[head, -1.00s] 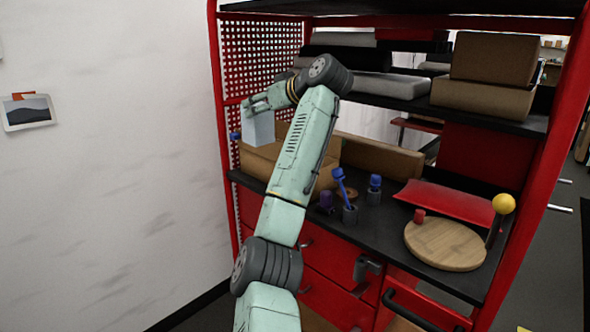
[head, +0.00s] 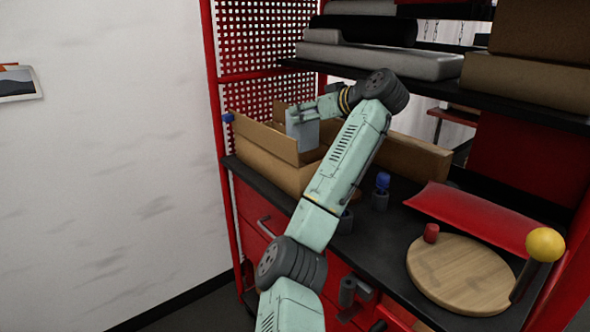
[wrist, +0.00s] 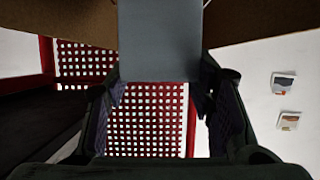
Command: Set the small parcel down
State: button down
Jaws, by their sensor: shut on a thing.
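My gripper (head: 306,112) is shut on the small parcel (head: 304,135), a light grey block held upright. The parcel hangs at the opening of an open cardboard box (head: 262,150) on the black worktop at the rack's left end. Its lower part seems to reach down between the box walls; I cannot tell whether it touches the bottom. In the wrist view the parcel (wrist: 160,40) shows as a dark grey face between the two fingers (wrist: 160,88), with brown cardboard (wrist: 262,20) on both sides. The box floor is hidden.
A red perforated panel (head: 262,100) stands behind the box. A shelf with grey and brown boxes (head: 525,80) hangs above. On the worktop to the right are a blue-topped item (head: 382,185), a red tray (head: 475,215), a round wooden board (head: 455,275) and a yellow ball (head: 545,245).

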aim_at(309, 149)
notch_tip(309, 149, down, 10)
jog(key=p, duration=0.2)
jog(key=shift+p, duration=0.35)
jog(key=shift+f, duration=0.2)
jog(key=c, duration=0.7)
grip_release()
jog(key=shift+c, duration=0.2)
